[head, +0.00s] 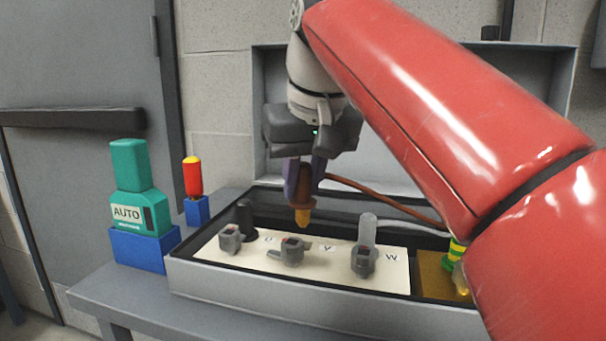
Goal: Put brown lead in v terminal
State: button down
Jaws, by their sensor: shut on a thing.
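My gripper (304,176) is shut on the brown lead (304,190) and holds it upright above the terminal plate. The lead's orange-yellow tip (302,217) points down. A brown cable runs from it to the right. The grey v terminal (292,250) has a small red patch on top and the letter V at its right. The tip appears a little above and slightly right of this terminal, apart from it in the picture; its exact depth is hard to tell. The cream plate (310,275) lies in a grey box.
The u terminal (230,238) has a black lead (245,217) upright by it. The w terminal (364,262) has a grey lead (368,229) in it. A green-yellow lead (457,252) is at right. A green AUTO tester (138,205) and a red-yellow tool (192,178) stand left.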

aim_at(303, 201)
jog(key=shift+f, duration=0.2)
dwell(0.3)
jog(key=shift+f+b, duration=1.05)
jog(key=shift+f, duration=0.3)
jog(key=shift+f, duration=0.15)
jog(key=shift+f+b, duration=1.15)
jog(key=shift+f, duration=0.3)
jog(key=shift+f, duration=0.1)
jog(key=c, duration=1.2)
grip_release()
